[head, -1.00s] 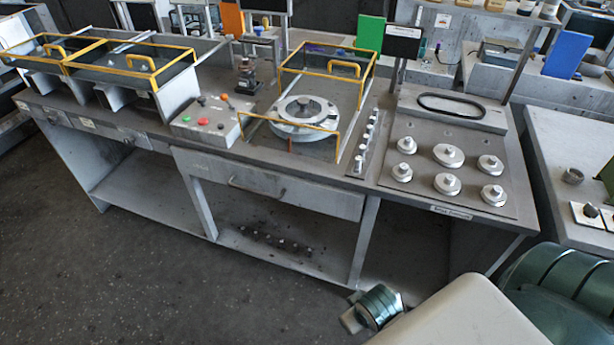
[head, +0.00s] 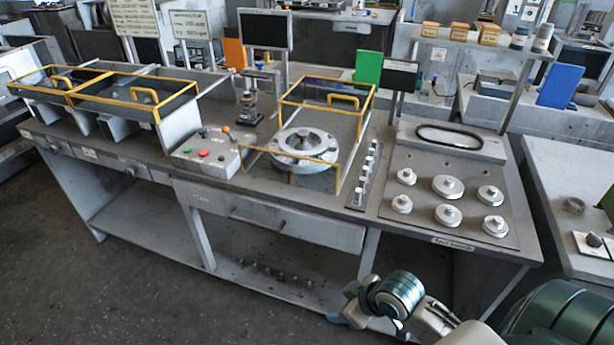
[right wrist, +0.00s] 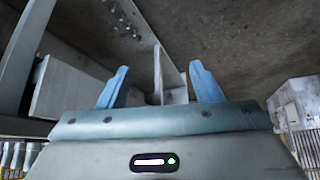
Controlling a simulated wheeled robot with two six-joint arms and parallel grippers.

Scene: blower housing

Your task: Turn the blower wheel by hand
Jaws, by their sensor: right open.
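In the head view my right arm is low at the front, below the bench top and well away from the wheel. My left gripper is not in view.
A control box with coloured buttons (head: 206,151) stands left of the wheel. A row of small knobs (head: 365,170) and a plate with several round metal pieces (head: 448,187) lie to the right. The bench's front edge and drawer (head: 270,215) lie between my arm and the bench top.

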